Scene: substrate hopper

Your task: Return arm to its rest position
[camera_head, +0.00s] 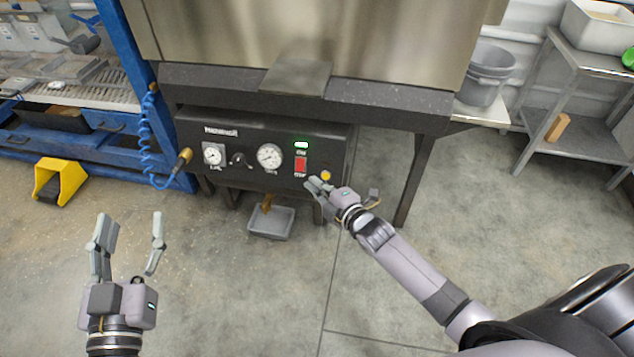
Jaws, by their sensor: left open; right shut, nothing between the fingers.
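My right gripper (317,187) is shut and empty, its fingertips just below the red switch on the black control panel (220,160). I cannot tell whether they touch the panel. My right arm (410,270) reaches in from the lower right. My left gripper (130,230) is open and empty over the floor at the lower left, fingers pointing up in the picture. The panel carries two round gauges, a green-lit button (301,145), a red switch (300,165) and a yellow knob (326,175). The steel hopper (220,40) stands above the panel.
A grey tray (270,222) lies on the floor under the panel. A yellow pedal-like object (60,180) stands by the blue frame (130,70) at left, with a coiled blue hose. A grey bucket (487,72) and metal shelf (585,125) stand at right. The front floor is clear.

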